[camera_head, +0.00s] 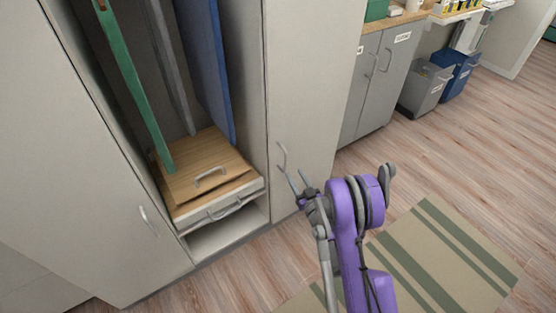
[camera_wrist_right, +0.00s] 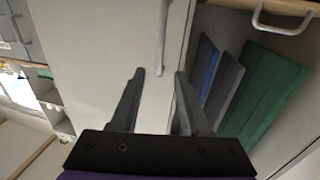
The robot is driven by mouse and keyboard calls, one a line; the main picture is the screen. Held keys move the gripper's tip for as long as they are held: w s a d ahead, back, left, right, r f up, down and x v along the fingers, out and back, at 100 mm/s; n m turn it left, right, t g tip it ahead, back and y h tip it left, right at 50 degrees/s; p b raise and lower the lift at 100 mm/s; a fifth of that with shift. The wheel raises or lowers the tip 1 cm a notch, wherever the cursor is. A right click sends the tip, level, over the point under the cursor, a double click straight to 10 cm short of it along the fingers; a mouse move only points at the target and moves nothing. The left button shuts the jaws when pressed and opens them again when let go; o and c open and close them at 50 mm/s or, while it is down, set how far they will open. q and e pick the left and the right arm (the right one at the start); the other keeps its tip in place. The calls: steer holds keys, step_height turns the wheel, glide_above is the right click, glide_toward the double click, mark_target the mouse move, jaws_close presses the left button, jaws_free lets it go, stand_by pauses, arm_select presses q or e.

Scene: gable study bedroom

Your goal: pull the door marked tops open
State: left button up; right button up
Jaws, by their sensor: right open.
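A pale wardrobe door (camera_head: 315,75) stands right of the open wardrobe bay and looks closed. No label reading tops can be made out on it. Its bar handle (camera_head: 282,156) stands upright near the door's left edge. The same door (camera_wrist_right: 95,60) and handle (camera_wrist_right: 163,38) show in the right wrist view. My right gripper (camera_head: 296,172) is open and empty, close to the handle's lower end. In the wrist view its fingertips (camera_wrist_right: 159,74) lie either side of the handle's line, with the handle beyond them. Contact cannot be told. My left gripper is not in view.
The open bay holds green (camera_head: 130,80), grey and blue hanging pieces above a wooden-topped drawer (camera_head: 220,205). Another pale door (camera_head: 70,170) is at left. A grey cabinet (camera_head: 375,85) and bins (camera_head: 425,88) stand at the back right. A striped rug (camera_head: 440,255) covers floor at right.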

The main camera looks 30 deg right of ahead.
mark_target(286, 160)
steer(key=w, duration=0.6)
steer(key=w+d, duration=0.1)
steer(key=w, duration=0.2)
steer(key=shift+w+d, duration=0.1)
steer(key=shift+w, duration=0.2)
jaws_close()
stand_by(1.0)
